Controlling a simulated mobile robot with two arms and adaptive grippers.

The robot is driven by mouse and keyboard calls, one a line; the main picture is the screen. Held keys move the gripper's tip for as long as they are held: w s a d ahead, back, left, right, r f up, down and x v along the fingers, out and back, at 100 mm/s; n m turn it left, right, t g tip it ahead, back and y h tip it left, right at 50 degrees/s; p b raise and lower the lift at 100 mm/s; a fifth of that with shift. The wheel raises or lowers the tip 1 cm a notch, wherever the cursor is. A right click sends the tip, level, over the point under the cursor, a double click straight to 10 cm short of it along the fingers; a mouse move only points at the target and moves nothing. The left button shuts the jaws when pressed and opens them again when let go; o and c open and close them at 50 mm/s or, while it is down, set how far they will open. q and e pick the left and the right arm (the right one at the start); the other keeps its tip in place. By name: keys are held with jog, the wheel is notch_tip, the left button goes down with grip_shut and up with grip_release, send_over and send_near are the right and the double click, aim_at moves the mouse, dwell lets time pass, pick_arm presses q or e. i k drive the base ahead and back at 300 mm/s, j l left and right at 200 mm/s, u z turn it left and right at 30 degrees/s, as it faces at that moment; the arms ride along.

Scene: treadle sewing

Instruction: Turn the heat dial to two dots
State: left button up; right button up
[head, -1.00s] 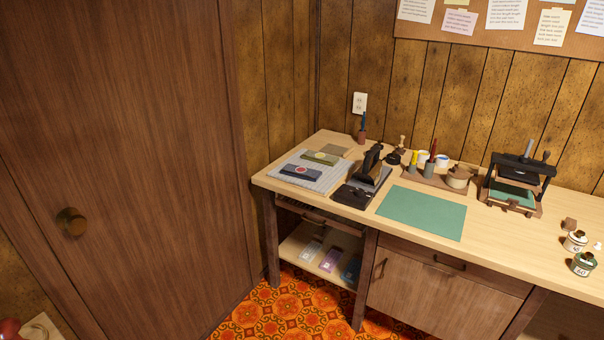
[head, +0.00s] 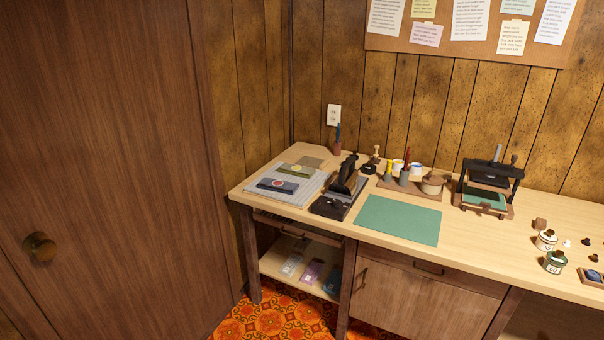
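A dark iron-like tool (head: 345,176) stands on a grey pad toward the left of the wooden workbench (head: 400,255). A low black base (head: 332,206) sits at the front of that pad, with a small dark raised part on top. A heat dial and its dots are too small to make out from here. Neither of my grippers is in view.
A black press (head: 488,185) and several jars stand farther right. A brown door (head: 100,150) fills the left side.

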aim_at(336, 203)
jog(key=i+l+u, duration=0.15)
jog(key=i+l, duration=0.15)
jog(key=i+l+u, duration=0.15)
jog(key=l, duration=0.25)
jog(key=i+l+u, duration=0.1)
jog(key=i+l, duration=0.25)
jog(key=i+l+u, duration=0.15)
jog(key=l, duration=0.35)
